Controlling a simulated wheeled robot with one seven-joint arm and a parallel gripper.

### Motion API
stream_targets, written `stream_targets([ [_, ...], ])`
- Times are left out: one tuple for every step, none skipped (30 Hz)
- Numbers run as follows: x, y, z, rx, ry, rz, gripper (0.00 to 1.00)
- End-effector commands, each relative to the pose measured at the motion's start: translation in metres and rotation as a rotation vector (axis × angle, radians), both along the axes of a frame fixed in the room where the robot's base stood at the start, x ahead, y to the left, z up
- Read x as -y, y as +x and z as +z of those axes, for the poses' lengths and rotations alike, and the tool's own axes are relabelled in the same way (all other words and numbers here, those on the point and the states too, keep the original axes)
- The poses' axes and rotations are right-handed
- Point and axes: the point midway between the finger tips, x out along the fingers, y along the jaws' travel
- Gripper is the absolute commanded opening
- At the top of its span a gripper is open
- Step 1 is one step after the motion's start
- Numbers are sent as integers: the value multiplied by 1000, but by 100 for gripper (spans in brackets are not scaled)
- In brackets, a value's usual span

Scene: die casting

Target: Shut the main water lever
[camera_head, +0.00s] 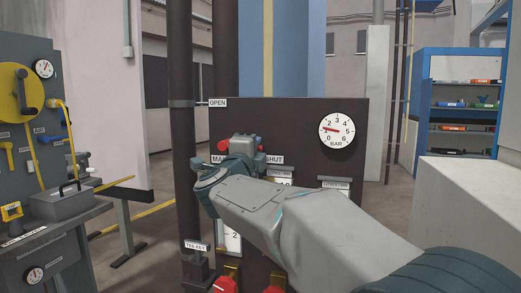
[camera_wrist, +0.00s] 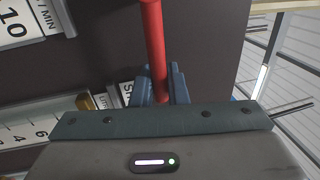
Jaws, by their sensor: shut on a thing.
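The main water lever (camera_wrist: 153,40) is a red bar. In the wrist view it runs from the top edge down between the two blue-grey fingers of my gripper (camera_wrist: 163,88), which are shut on it. In the head view my gripper (camera_head: 243,147) is in front of the dark panel (camera_head: 285,115), with a little red showing on its left. An OPEN label (camera_head: 218,103) sits at the panel's upper left edge. A SHUT label (camera_head: 273,160) sits just right of my gripper. My arm and gripper hide most of the lever and its pivot.
A round BAR gauge (camera_head: 337,130) is at the panel's upper right. Red handles (camera_head: 226,284) show low on the panel, beside my arm. A bench with a grey toolbox (camera_head: 67,203) stands left. A pale block (camera_head: 470,205) and blue shelf (camera_head: 455,53) are right.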

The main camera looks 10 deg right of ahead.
Motion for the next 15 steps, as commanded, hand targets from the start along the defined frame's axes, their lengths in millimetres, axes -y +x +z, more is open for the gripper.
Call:
stream_targets([
  [-1,0,-2,-4,4,2,0],
  [-1,0,-3,-4,4,1,0],
  [-1,0,-3,-4,4,1,0],
  [-1,0,-3,-4,4,1,0],
  [-1,0,-3,-4,4,1,0],
  [-1,0,-3,-5,4,1,0],
  [-1,0,-3,-5,3,1,16],
  [-1,1,-3,-5,3,1,24],
  [0,1,-3,-4,3,1,31],
  [0,1,-3,-4,3,0,31],
  [1,1,-3,-4,2,-1,31],
  [1,1,-2,-4,2,-1,31],
  [1,0,-2,-3,2,-2,31],
  [1,0,-2,-3,2,-2,31],
  [1,0,-2,-3,2,-2,31],
])
